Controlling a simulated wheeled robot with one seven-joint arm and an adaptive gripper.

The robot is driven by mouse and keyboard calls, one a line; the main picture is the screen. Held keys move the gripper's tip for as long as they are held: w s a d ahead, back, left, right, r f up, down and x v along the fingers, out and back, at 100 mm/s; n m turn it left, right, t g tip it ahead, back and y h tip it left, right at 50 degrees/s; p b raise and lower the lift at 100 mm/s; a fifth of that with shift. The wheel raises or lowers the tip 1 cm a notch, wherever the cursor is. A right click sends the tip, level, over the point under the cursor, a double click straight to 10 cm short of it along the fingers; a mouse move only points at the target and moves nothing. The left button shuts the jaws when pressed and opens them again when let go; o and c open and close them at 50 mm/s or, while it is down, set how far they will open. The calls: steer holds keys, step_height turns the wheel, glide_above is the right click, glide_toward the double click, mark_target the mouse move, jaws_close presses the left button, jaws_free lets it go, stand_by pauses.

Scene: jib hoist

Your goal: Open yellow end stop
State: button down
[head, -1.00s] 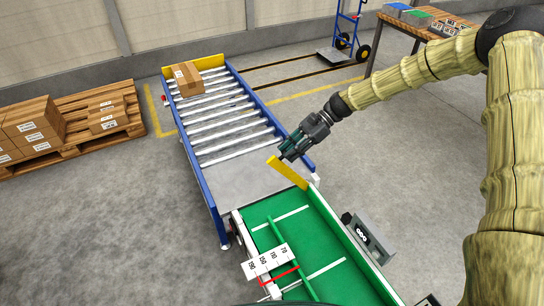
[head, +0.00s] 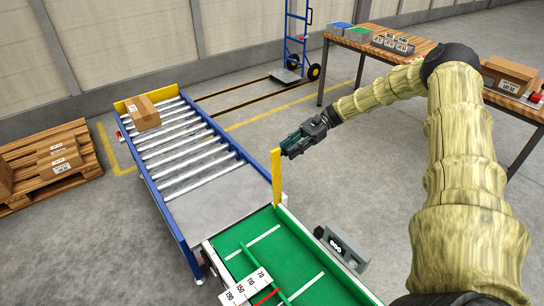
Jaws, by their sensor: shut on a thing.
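The yellow end stop (head: 277,178) is a flat yellow bar at the right-hand corner where the roller conveyor meets the green belt. It points up in the picture from that corner, no longer lying across the lane. My gripper (head: 286,151) is at the bar's free upper end, coming from the right, and is shut on it. The dark fingers are small here, so their exact contact is hard to see.
A carton (head: 143,113) sits at the far end of the roller conveyor (head: 185,145). The green belt (head: 263,251) has a scale plate (head: 247,287) across it. A grey box with a display (head: 342,249) stands right of the belt. A wooden table (head: 400,57) is behind my arm.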

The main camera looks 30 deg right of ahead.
steer(key=shift+d+f+b, duration=0.25)
steer(key=shift+d+f, duration=0.15)
steer(key=shift+d, duration=0.4)
steer(key=shift+d+f+b, duration=0.2)
steer(key=shift+d+f, duration=0.2)
steer(key=shift+d, duration=0.4)
steer(key=shift+d+f+b, duration=0.25)
steer(key=shift+d+f, duration=0.15)
steer(key=shift+d, duration=0.4)
steer(key=c, duration=1.6)
jaws_free()
steer(key=o, duration=0.4)
steer(key=shift+w+f, duration=0.1)
steer(key=shift+o, duration=0.4)
steer(key=shift+w, duration=0.15)
steer(key=v, duration=1.2)
steer(key=shift+d, duration=0.35)
